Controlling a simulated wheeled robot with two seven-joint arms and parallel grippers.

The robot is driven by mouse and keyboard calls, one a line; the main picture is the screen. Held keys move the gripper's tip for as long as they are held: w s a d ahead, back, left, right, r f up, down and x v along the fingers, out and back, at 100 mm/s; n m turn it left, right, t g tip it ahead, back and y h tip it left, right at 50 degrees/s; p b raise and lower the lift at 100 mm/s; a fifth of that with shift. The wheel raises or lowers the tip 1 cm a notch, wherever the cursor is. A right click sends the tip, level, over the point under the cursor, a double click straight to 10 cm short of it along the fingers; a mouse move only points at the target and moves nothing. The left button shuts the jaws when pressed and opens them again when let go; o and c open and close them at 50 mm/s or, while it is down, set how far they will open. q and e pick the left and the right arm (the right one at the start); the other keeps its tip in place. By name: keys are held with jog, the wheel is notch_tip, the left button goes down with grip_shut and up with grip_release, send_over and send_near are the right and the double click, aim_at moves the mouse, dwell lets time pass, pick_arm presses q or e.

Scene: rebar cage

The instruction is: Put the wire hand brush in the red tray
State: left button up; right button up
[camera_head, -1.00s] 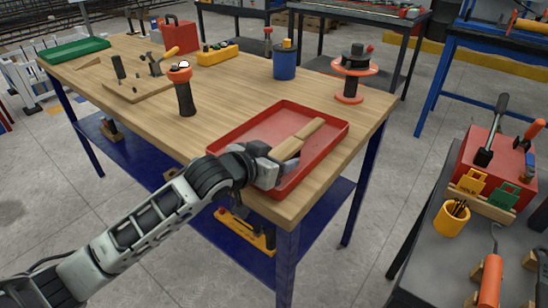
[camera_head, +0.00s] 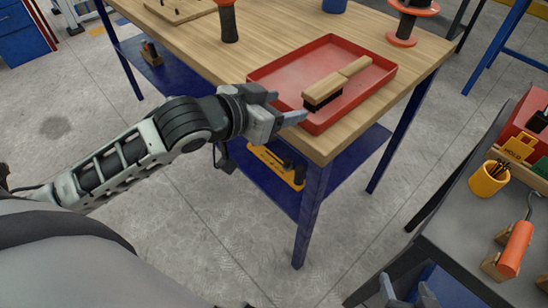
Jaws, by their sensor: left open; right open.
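The wire hand brush (camera_head: 324,89) lies in the red tray (camera_head: 290,72), bristles down, its wooden handle pointing to the far right side. The tray sits on the near right corner of the wooden table. My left gripper (camera_head: 284,107) is open and empty at the tray's near left edge, apart from the brush. My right gripper (camera_head: 408,291) shows only its fingertips at the bottom edge, open, beside the grey side table; the rest of it is out of view.
The wooden workbench (camera_head: 266,43) has a dark orange-topped tool (camera_head: 228,22) and an orange spool (camera_head: 402,38) behind the tray. A yellow level (camera_head: 278,166) lies on the blue lower shelf. The grey side table (camera_head: 465,235) at right holds a yellow cup (camera_head: 489,178) and an orange-handled tool (camera_head: 515,247).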

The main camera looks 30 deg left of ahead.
pick_arm(q)
jog(key=s+d+f+n+g, duration=0.1)
jog(key=s+d+f, duration=0.1)
jog(key=s+f, duration=0.4)
jog(key=s+d+f+g+y, duration=0.1)
jog(key=s+d+f, duration=0.2)
jog(key=s+f, duration=0.4)
notch_tip(320, 180, down, 7)
jog(key=shift+s+d+r+n, duration=0.1)
jog(key=shift+s+d+n, duration=0.05)
jog(key=shift+s+n, duration=0.2)
